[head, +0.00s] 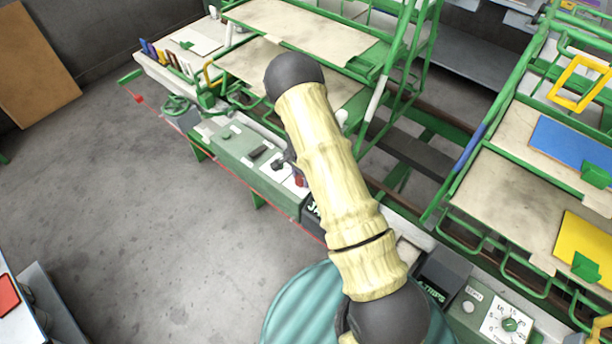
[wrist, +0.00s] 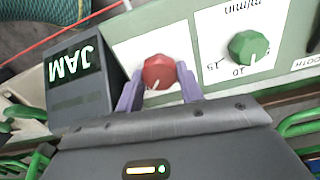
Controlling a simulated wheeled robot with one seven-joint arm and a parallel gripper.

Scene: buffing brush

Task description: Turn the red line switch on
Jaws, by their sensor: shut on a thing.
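The red line switch (wrist: 158,71) is a round red knob on a white plate, seen in the middle of the wrist view. A short pale mark on it points down toward my gripper's body. My gripper (wrist: 160,88) has its two purple fingers on either side of the knob and is shut on it. In the head view the red switch (head: 299,181) shows as a small red spot beside my arm, on the green console. My gripper is mostly hidden behind my arm there.
A black JAM box (wrist: 78,75) stands just left of the switch in the wrist view. A green dial knob (wrist: 248,47) marked m/min is to the right. In the head view a red cord (head: 240,178) runs along the console (head: 235,143); open floor lies left.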

